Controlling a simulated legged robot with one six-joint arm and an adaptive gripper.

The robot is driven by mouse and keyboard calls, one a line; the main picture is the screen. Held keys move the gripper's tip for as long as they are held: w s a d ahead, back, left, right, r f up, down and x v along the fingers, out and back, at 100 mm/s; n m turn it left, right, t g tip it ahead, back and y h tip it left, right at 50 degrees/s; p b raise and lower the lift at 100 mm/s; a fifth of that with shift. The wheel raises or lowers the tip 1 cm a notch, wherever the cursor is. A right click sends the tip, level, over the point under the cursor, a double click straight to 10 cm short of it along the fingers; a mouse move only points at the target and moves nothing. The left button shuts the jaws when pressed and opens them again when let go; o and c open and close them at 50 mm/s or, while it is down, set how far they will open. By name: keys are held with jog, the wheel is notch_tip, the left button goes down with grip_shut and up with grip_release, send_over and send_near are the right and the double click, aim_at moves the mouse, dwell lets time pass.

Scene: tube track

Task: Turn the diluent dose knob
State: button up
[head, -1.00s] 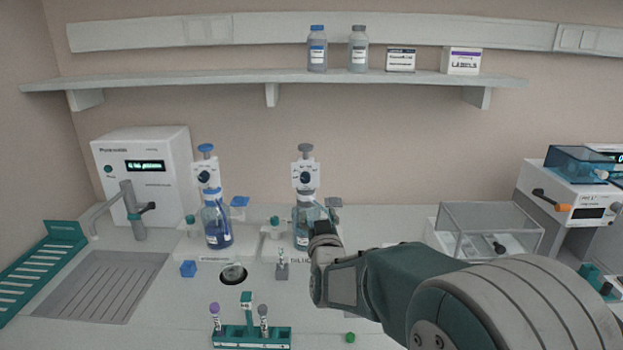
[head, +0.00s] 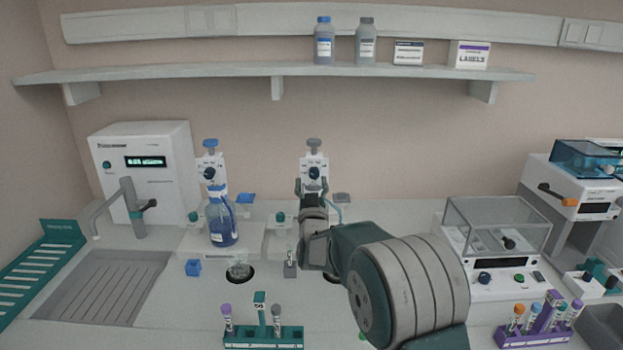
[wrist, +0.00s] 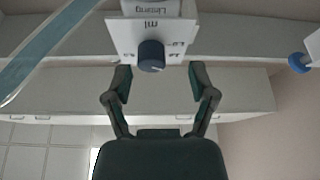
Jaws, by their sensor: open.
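The diluent dose knob (head: 314,173) is a dark blue round knob on the white front plate of the right-hand bottle dispenser, below its grey cap (head: 314,145). In the wrist view the knob (wrist: 151,56) sits at upper centre on the white plate (wrist: 120,35), which carries "ml" and number marks. My gripper (wrist: 160,78) is open, with one finger to each side of the knob and slightly below it in that view. Nothing is between the fingers. In the head view my gripper (head: 312,184) is just at the dispenser and hides most of its bottle.
A second dispenser on a blue-liquid bottle (head: 222,220) stands to the left. A green tube rack (head: 262,338) is in front, and a purple rack (head: 535,335) and a balance (head: 495,270) are at right. A shelf (head: 230,77) runs above.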

jog(key=shift+w+r, duration=0.2)
jog(key=shift+w, duration=0.3)
jog(key=shift+w+d+r, duration=0.1)
jog(key=shift+w+r, duration=0.05)
jog(key=shift+w, duration=0.1)
jog(key=shift+w+d+r, duration=0.1)
jog(key=shift+w+d, duration=0.05)
jog(key=shift+d, duration=0.4)
jog(key=shift+a, duration=0.3)
grip_shut()
jog(key=shift+a, duration=0.1)
